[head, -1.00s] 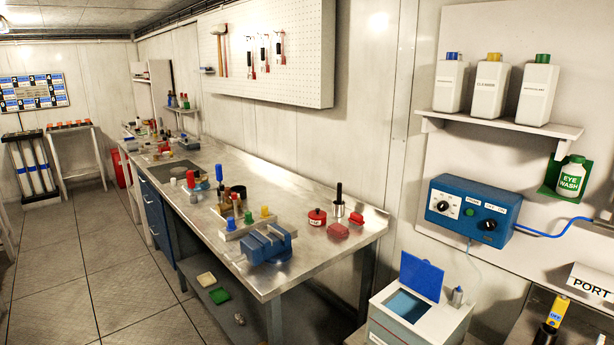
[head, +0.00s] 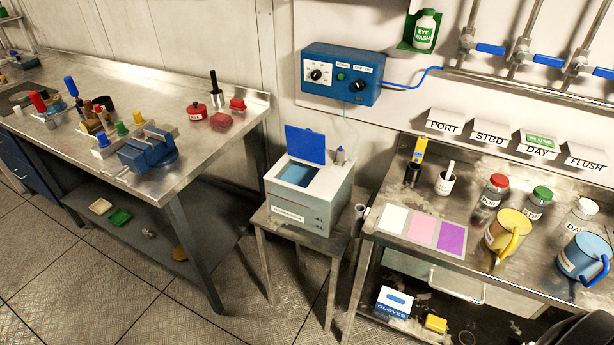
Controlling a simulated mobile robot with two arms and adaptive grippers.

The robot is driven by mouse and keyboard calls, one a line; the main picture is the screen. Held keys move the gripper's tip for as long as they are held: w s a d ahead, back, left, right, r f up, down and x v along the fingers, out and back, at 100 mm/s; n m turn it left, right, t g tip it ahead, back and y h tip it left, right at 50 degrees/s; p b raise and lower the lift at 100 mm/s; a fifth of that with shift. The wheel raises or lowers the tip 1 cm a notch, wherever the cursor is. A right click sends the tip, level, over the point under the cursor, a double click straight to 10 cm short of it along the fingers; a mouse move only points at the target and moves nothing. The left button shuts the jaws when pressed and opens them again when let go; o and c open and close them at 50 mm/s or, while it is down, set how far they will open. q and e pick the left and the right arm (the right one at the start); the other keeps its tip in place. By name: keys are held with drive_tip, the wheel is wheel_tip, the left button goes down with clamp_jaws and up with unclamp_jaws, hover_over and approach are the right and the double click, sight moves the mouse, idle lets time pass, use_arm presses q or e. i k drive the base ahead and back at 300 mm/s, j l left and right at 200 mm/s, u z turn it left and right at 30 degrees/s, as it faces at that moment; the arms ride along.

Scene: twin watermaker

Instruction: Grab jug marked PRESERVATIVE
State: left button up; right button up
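No jug with a readable PRESERVATIVE label shows in the head view now. The shelf with three white capped jugs is out of the picture. A yellow handled jug (head: 506,235) and a blue handled jug (head: 584,257) stand on the right-hand bench; their labels are too small to read. Neither of my grippers can be made out.
The right-hand bench (head: 400,245) holds labelled bottles (head: 490,198) and a coloured mat (head: 423,231). A white box with a blue lid (head: 308,205) stands on a small table. The steel workbench (head: 180,115) with a blue vise (head: 148,150) is left. Patterned floor is open in front.

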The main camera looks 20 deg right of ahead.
sight(591, 249)
drive_tip(key=z, duration=2.55)
drive_tip(key=i+j, duration=0.1)
drive_tip(key=j, duration=0.2)
drive_tip(key=i+j+z, duration=0.15)
drive_tip(key=j, duration=0.2)
drive_tip(key=k, duration=0.05)
